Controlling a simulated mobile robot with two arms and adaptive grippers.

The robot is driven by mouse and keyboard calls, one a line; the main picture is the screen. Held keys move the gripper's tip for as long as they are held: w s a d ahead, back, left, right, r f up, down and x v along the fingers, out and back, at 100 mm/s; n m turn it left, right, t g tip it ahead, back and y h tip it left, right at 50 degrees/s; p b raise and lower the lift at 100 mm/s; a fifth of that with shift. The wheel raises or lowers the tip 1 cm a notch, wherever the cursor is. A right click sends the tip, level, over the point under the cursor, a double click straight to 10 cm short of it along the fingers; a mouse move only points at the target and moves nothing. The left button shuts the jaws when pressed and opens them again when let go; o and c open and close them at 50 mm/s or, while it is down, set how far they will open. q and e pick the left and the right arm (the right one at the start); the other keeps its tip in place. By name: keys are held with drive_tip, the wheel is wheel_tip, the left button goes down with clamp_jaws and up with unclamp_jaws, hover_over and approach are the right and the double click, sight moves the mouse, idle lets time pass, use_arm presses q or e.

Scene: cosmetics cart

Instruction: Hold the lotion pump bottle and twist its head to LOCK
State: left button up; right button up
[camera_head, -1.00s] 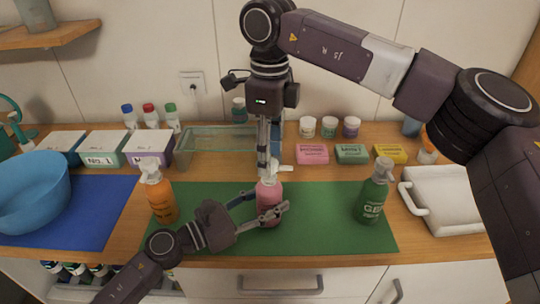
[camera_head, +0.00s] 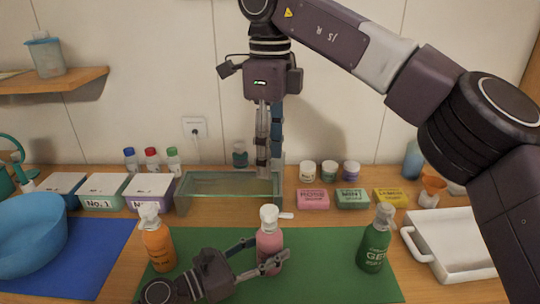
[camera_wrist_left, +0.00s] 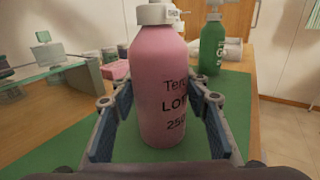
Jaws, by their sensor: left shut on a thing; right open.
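The pink lotion pump bottle (camera_head: 269,246) stands upright on the green mat (camera_head: 330,284). Its white pump head (camera_head: 269,216) has the spout pointing right in the head view. My left gripper (camera_head: 266,264) is shut on the bottle's body, with one finger on each side. In the left wrist view the bottle (camera_wrist_left: 160,85) fills the space between the fingers, and only the lower part of the pump head (camera_wrist_left: 155,13) shows. My right gripper (camera_head: 270,172) points down, open and empty, a clear gap above the pump head.
A glass tray (camera_head: 220,190) and soap boxes (camera_head: 313,199) lie behind. A blue bowl (camera_head: 30,237) is far left, a white tray (camera_head: 455,245) far right.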

use_arm(q)
drive_tip(key=o, duration=1.5)
drive_tip(key=shift+c, duration=0.2)
